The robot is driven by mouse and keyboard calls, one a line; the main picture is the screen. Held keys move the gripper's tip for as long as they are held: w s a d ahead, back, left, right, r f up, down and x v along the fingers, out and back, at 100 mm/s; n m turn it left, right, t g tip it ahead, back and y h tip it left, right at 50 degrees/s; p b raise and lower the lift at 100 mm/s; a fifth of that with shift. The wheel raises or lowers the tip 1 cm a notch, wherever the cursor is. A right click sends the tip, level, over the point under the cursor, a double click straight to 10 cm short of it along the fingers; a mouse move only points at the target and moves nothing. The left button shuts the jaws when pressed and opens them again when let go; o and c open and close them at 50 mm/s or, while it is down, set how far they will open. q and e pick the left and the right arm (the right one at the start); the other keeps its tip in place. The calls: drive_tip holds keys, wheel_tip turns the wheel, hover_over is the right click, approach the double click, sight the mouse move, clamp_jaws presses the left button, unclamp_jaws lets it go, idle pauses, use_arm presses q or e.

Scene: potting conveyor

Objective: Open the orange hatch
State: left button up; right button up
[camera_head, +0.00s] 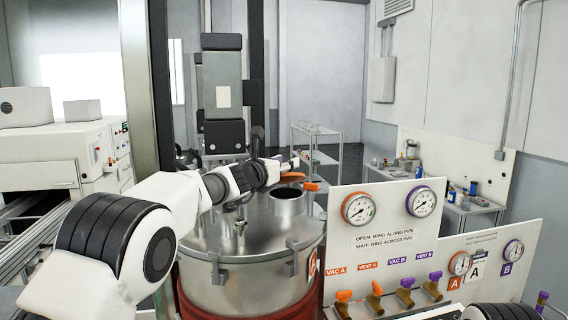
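A round steel vessel (248,238) stands in the middle, with a short open-topped steel neck (288,206) on its lid. An orange tab (312,186) sits at the right of the neck's rim. A thin orange piece (290,164) shows just behind the neck, at the tip of my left gripper (287,163); I take these to be parts of the orange hatch. My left arm reaches in from the left over the vessel. The gripper's fingers are small and overlap the orange piece, so their opening and any contact are unclear. My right gripper is out of view.
A dark boxy unit on a column (222,90) stands behind the vessel. At right, a white panel (385,240) carries gauges and several orange and purple valves (375,298). A white machine (60,160) with a conveyor is at left. A wire rack (316,150) stands behind.

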use_arm(q)
drive_tip(key=v, duration=1.1)
drive_tip(key=shift+s, duration=0.35)
